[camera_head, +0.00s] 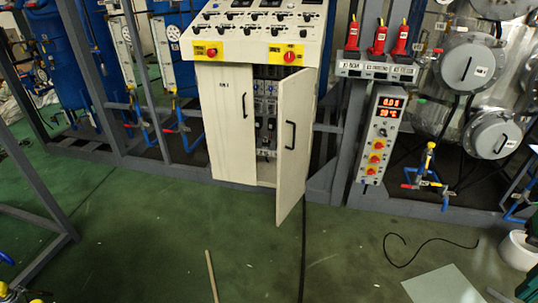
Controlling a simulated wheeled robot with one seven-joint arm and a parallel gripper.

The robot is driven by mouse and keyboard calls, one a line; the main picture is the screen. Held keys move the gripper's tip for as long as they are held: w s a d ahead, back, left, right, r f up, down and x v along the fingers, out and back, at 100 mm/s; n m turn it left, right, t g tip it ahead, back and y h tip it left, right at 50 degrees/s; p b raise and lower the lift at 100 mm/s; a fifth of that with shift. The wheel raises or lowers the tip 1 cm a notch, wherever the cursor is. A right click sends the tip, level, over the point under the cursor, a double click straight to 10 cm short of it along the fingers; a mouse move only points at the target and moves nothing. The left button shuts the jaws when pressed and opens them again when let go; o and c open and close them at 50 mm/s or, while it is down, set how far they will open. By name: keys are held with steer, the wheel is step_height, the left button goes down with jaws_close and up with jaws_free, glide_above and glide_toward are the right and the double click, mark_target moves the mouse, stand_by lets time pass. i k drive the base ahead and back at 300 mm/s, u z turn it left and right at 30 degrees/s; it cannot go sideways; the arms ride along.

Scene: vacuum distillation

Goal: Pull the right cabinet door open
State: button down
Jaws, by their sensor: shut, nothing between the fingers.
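The cream control cabinet (205,125) stands in the middle of the view under a sloped panel. Its right door (296,165) is partly open, swung outward from its right edge, and shelves of electrical parts (266,110) show in the gap. The right door's black handle (290,135) is on its outer face with nothing on it. The left door (230,140) is shut and has its own black handle (244,105). My gripper is not in view.
Green floor (150,240) in front of the cabinet is mostly clear. A thin rod (212,278) and black cable (303,250) lie there. A display box (380,135) stands right of the open door. A loose cable (425,243), grey sheet (442,287) and white bucket (518,251) are at lower right.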

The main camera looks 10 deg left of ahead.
mark_target(297, 92)
steer(key=z, duration=0.05)
steer(key=k, duration=0.2)
steer(key=z, duration=1.6)
steer(key=i, duration=1.4)
steer(key=u, duration=3)
steer(key=i, duration=0.25)
steer(key=u, duration=0.3)
